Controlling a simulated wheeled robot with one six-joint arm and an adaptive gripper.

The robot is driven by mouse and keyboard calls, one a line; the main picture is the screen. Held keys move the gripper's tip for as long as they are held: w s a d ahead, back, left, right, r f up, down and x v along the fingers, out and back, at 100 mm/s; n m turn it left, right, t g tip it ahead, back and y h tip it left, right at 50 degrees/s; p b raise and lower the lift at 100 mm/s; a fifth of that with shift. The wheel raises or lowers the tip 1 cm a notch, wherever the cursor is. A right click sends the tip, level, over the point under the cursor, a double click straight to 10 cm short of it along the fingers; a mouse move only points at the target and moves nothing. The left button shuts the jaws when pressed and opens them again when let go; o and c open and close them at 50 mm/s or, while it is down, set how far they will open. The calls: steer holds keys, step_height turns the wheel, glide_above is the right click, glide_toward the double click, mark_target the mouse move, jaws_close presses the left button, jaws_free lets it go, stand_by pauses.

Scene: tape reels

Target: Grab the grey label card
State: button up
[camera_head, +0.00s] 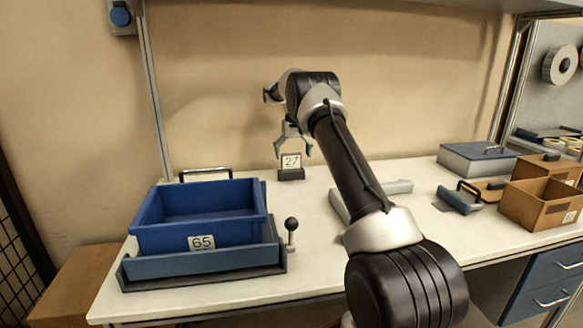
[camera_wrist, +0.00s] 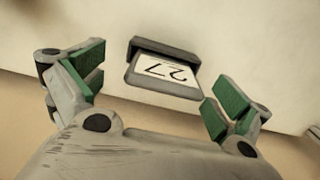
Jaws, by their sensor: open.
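The label card (camera_head: 291,161) is a small white plate marked 27 in a dark grey frame, upright on a dark base at the back of the white bench. In the wrist view the card (camera_wrist: 162,76) lies between the two finger pads, a little beyond them, its number upside down. My gripper (camera_head: 294,146) is open just above and around the top of the card in the head view. In the wrist view its green-padded fingers (camera_wrist: 158,88) are wide apart and not touching the card. No part of the card looks hidden in the wrist view.
A blue bin (camera_head: 160,234) marked 65 sits in a tray at the left, with a black-knobbed lever (camera_head: 291,227) beside it. Grey bars (camera_head: 391,188), a blue-grey box (camera_head: 477,156) and cardboard bins (camera_head: 528,212) stand at the right. The wall is close behind the card.

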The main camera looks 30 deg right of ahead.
mark_target(291, 165)
steer(key=f, duration=0.4)
steer(key=shift+w+a+f, duration=0.2)
steer(key=shift+a+f, duration=0.1)
steer(key=shift+a, duration=0.05)
steer(key=c, duration=0.9)
